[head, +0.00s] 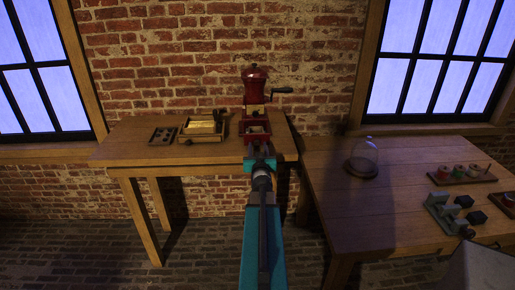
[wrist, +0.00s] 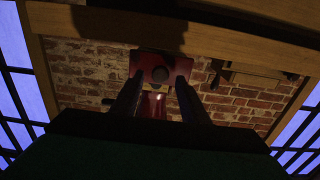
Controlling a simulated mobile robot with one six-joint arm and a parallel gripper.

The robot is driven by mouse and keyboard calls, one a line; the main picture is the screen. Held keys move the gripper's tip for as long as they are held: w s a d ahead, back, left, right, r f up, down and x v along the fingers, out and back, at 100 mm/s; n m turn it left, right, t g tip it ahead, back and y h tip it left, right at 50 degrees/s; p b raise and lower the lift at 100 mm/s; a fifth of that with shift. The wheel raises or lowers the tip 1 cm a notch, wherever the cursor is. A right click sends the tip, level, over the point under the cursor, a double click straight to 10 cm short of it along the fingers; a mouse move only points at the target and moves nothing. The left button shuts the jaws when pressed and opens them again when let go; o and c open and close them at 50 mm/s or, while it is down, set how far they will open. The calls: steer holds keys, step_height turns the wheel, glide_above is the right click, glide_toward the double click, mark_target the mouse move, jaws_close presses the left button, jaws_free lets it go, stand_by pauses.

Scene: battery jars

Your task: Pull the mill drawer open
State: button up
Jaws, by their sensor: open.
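In the wrist view, which looks upside down, the red drawer front (wrist: 143,62) with a dark round knob (wrist: 159,75) shows between the two fingers. My gripper's fingers (wrist: 159,82) are apart, one on each side of the knob. Whether they touch it, and how far out the drawer is, I cannot tell.
A wooden tray (head: 203,138) and a dark plate with holes (head: 162,136) lie left of the mill. The right table holds a glass dome (head: 363,158), a board with coloured jars (head: 461,174) and grey blocks (head: 447,212). The brick wall is behind.

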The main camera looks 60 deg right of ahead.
steer(key=p+v, duration=0.3)
steer(key=v, duration=0.4)
steer(key=shift+r, duration=0.2)
steer(key=p, duration=0.3)
steer(key=shift+s+a, duration=0.25)
steer(key=shift+a, duration=0.05)
steer(key=a+p, duration=0.1)
steer(key=p, duration=0.3)
steer(key=shift+s, duration=0.4)
steer(key=shift+p+v, duration=1.6)
steer(key=shift+p, duration=0.8)
steer(key=shift+f, duration=0.15)
